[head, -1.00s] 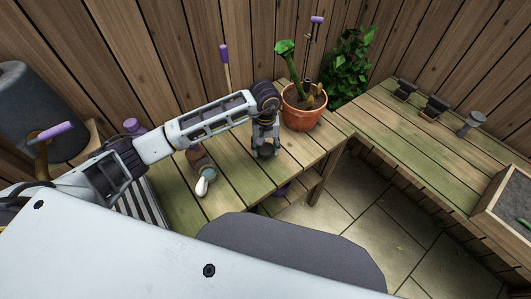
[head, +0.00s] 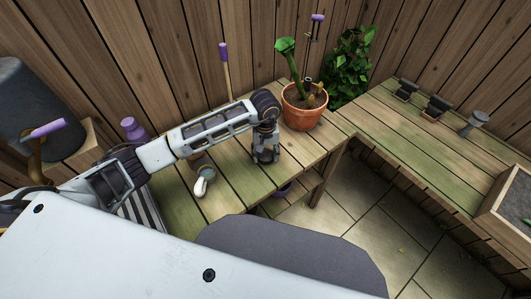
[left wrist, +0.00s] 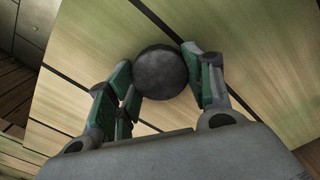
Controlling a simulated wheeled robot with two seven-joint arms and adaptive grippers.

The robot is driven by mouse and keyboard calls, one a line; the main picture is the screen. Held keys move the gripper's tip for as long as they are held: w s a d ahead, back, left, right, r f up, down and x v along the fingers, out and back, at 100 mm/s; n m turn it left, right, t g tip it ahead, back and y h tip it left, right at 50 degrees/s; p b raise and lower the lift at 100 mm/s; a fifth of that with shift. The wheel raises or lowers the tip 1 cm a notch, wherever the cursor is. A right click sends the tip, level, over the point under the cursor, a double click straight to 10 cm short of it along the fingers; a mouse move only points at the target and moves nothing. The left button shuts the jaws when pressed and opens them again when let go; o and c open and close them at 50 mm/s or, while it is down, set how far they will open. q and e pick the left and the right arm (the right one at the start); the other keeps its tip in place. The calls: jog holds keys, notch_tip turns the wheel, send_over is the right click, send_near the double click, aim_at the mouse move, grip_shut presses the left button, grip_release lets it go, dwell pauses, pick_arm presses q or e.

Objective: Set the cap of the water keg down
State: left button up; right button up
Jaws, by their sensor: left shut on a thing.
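The cap (left wrist: 161,73) is a dark grey round disc in the left wrist view, held between the fingers of my left gripper (left wrist: 160,80). In the head view my left gripper (head: 265,157) points down over the wooden bench (head: 232,182), just in front of the potted plant. The cap is hard to make out there, and I cannot tell whether it touches the planks. A dark grey barrel (head: 36,105), which looks like the water keg, stands at the far left. My right gripper is not in view.
A terracotta pot (head: 304,112) with a green plant stands close behind my left gripper. A white-handled tool or cup (head: 204,181) lies on the bench to the left. The right-hand bench (head: 420,150) holds several small dark items and a planter box (head: 497,205).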

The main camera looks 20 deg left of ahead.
aim_at(265, 154)
pick_arm(q)
jog(key=o, duration=1.1)
jog(key=shift+o, duration=0.6)
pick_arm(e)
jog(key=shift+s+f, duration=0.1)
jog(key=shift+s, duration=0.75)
pick_arm(q)
jog(key=shift+r, duration=0.1)
jog(key=shift+w+r, duration=0.1)
jog(key=shift+r, duration=0.55)
notch_tip(265, 154, up, 11)
jog(key=shift+f, duration=0.15)
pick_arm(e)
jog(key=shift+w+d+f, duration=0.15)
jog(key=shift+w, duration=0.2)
